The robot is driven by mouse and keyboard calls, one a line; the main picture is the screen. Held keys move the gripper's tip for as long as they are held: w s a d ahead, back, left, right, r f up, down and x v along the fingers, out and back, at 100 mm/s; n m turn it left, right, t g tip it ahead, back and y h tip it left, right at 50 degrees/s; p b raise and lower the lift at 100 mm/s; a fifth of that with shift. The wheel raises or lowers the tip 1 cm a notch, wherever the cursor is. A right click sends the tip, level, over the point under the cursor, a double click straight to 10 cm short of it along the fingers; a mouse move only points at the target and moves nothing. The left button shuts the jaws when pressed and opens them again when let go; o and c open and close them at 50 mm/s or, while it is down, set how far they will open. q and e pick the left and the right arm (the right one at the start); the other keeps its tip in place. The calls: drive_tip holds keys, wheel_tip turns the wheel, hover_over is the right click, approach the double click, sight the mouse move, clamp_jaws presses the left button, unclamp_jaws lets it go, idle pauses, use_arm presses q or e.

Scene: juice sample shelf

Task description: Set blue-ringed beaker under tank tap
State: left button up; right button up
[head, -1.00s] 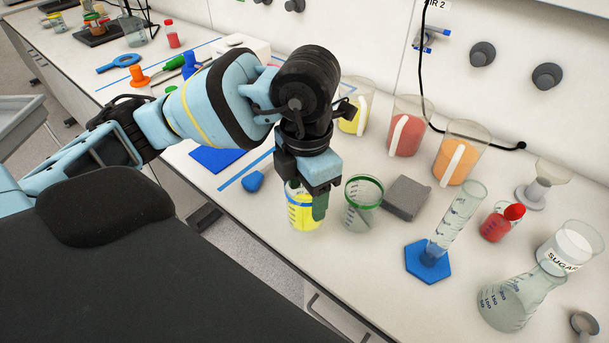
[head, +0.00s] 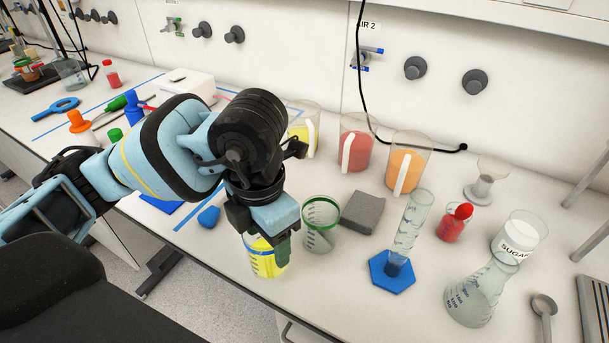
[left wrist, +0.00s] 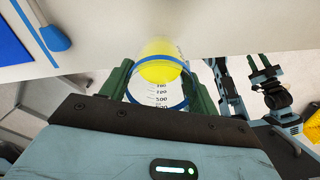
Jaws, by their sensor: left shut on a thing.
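The blue-ringed beaker (head: 264,262) holds yellow liquid. It is near the bench's front edge in the head view, and I cannot tell whether its base touches the bench. My left gripper (head: 267,240) is shut on it, its green fingers on either side of the beaker in the left wrist view (left wrist: 160,92). The gripper hides part of the beaker's top in the head view. I can make out no tank with a tap.
A green-rimmed beaker (head: 320,228) stands close right of the held beaker, with a grey block (head: 362,211) behind it. A blue-based cylinder (head: 392,272), a flask (head: 478,295) and a red-filled beaker (head: 451,228) stand farther right. Yellow, red (head: 355,148) and orange (head: 405,168) containers line the back.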

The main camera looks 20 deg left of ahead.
drive_tip(key=shift+w+r, duration=0.1)
drive_tip(key=shift+w, duration=0.1)
